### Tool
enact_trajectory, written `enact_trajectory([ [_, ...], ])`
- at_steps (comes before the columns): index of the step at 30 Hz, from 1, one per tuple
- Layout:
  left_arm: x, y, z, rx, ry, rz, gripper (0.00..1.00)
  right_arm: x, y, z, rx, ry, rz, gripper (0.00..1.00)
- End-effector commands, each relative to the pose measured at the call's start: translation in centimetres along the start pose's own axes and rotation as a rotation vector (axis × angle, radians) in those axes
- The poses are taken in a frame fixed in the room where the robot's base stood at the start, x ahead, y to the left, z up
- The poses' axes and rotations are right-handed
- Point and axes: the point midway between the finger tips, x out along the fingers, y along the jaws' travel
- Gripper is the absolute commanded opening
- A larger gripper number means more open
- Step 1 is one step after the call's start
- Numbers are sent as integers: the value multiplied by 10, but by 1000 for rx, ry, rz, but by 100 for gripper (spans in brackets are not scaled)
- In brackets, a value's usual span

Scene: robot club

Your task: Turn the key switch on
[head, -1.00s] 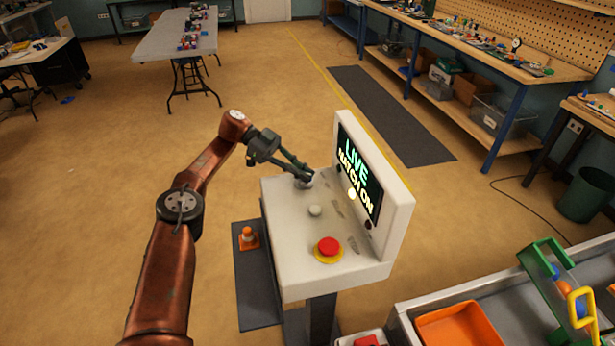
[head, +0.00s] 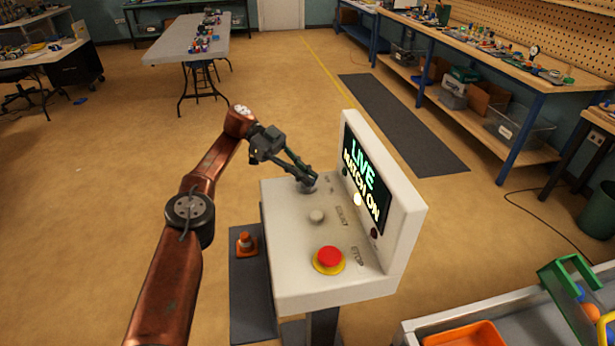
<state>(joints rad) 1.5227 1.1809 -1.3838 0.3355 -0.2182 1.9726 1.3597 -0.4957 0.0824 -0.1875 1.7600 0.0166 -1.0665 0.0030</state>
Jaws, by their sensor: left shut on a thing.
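The white control console (head: 288,232) stands in front of me on a post. Its upright screen (head: 366,178) reads "LIVE MATCH ON", and a lamp (head: 357,200) below it glows. My left gripper (head: 307,184) is shut on the key switch (head: 308,189) at the far end of the console top. The fingers hide most of the switch, so I cannot tell its angle. A pale round button (head: 317,216) and a red mushroom button (head: 330,257) on a yellow ring sit nearer me. My right gripper is not in view.
A grey bin with an orange tray (head: 466,336) is at lower right. Workbenches (head: 500,62) line the right wall. A grey folding table (head: 186,42) stands at the back left.

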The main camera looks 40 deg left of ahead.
Motion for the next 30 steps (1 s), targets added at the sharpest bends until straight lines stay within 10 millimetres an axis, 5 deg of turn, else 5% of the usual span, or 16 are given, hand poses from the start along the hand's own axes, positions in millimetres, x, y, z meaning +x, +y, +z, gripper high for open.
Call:
enact_trajectory([
  [8, 4, 1, 3, -3, -4, 12, 0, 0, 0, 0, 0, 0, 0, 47],
  [9, 4, 1, 3, -4, -4, 12, 11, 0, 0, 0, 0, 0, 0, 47],
  [16, 1, 1, 2, -2, -2, 6, 27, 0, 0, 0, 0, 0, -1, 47],
  [30, 0, 1, 0, -1, -1, 1, 28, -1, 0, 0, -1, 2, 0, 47],
])
